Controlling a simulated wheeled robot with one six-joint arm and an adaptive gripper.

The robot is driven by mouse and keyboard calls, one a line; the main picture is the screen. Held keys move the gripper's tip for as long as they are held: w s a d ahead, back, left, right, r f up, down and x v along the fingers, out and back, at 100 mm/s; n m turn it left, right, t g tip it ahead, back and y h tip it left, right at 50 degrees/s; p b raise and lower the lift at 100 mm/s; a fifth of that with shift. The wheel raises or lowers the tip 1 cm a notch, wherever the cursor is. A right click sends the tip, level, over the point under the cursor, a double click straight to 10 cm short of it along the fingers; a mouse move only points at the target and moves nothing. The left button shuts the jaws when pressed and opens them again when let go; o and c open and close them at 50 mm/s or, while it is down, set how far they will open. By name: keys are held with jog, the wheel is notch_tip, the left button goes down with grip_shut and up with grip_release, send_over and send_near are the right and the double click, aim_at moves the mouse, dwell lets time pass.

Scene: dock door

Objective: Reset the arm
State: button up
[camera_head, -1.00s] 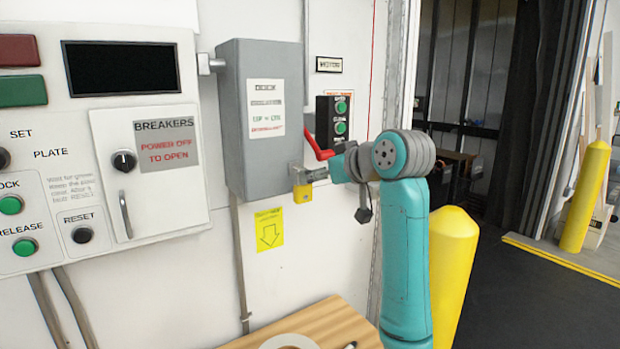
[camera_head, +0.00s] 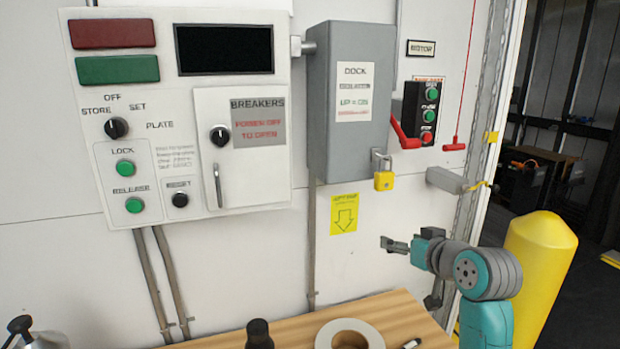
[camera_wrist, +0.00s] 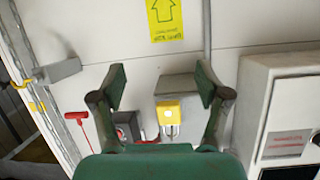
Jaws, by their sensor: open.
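My gripper (camera_head: 394,244) is in front of the wall, below and slightly right of the grey dock switch box (camera_head: 350,90). In the wrist view my gripper (camera_wrist: 160,85) has its two fingers wide apart with nothing between them touching. A yellow padlock (camera_head: 384,180) hangs at the box's lower right corner, and it also shows in the wrist view (camera_wrist: 168,112), beyond the fingers. My gripper is apart from the padlock. The red lever (camera_head: 403,134) on the box's right side points up and left from its lower end.
A control panel (camera_head: 185,195) with a breaker door stands left. A wooden table (camera_head: 280,328) below carries a tape roll (camera_head: 350,334) and a dark-topped object (camera_head: 259,334). A yellow bollard (camera_head: 540,255) stands right. A grey wall bracket (camera_head: 444,180) juts out near my arm.

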jog(key=s+f+m+h, duration=0.1)
jog(key=s+f, duration=0.3)
jog(key=f, duration=0.5)
jog(key=s+f+m, duration=0.1)
jog(key=s+f, duration=0.3)
jog(key=f, duration=0.6)
jog(key=s+a+f+h, duration=0.1)
jog(key=s+f, duration=0.5)
jog(key=s, duration=0.2)
jog(key=s+f+h, duration=0.1)
jog(key=s+f, duration=0.5)
jog(key=s, duration=0.3)
jog(key=s+f, duration=0.2)
jog(key=s, duration=1.7)
jog(key=s+r, duration=0.3)
jog(key=s, duration=0.4)
jog(key=s+a+r+t, duration=0.1)
jog(key=s+r, duration=0.2)
jog(key=s, duration=0.4)
jog(key=shift+h, duration=0.3)
jog(key=shift+a, duration=0.1)
